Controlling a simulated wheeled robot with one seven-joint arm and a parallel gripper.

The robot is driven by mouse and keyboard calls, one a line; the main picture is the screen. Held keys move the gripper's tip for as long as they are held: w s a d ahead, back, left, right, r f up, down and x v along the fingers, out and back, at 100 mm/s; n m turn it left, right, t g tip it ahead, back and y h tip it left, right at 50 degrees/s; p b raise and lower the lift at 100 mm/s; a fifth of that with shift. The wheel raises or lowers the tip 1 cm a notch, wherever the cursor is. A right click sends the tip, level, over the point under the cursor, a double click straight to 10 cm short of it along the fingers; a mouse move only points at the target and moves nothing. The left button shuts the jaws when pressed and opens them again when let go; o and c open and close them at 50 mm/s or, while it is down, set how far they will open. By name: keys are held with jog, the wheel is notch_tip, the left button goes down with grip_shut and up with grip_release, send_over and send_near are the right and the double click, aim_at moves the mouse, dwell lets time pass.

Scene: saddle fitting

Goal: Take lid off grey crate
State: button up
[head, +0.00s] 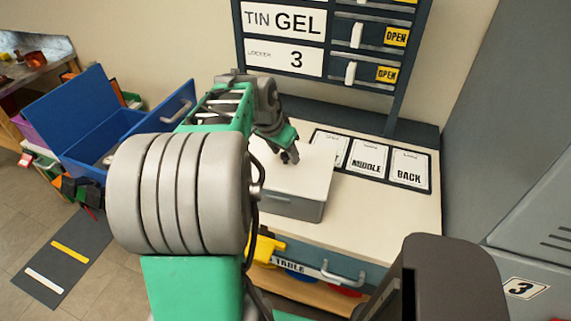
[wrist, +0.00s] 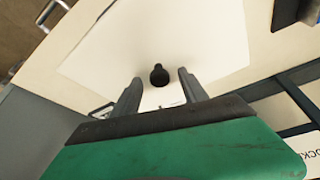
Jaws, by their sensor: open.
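The grey crate (head: 293,206) stands on the cream-topped table with its white lid (head: 308,182) on it. In the wrist view the lid (wrist: 205,45) fills the middle, with a dark round knob (wrist: 159,74) standing on it. My gripper (head: 288,157) is above the lid in the head view. In the wrist view my gripper (wrist: 160,80) is open, with one finger on each side of the knob and a gap to both. The knob is hidden or hard to make out in the head view behind my gripper. I cannot tell how far the fingertips are above the lid.
Cards marked MIDDLE (head: 368,157) and BACK (head: 408,170) lie right of the crate. A dark label rack (head: 325,40) stands behind. A blue open bin (head: 100,125) is at the left. A drawer handle (head: 345,277) projects from the table front.

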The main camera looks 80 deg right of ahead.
jog(key=shift+c, duration=0.3)
grip_shut()
jog(key=shift+r, duration=0.1)
dwell(1.0)
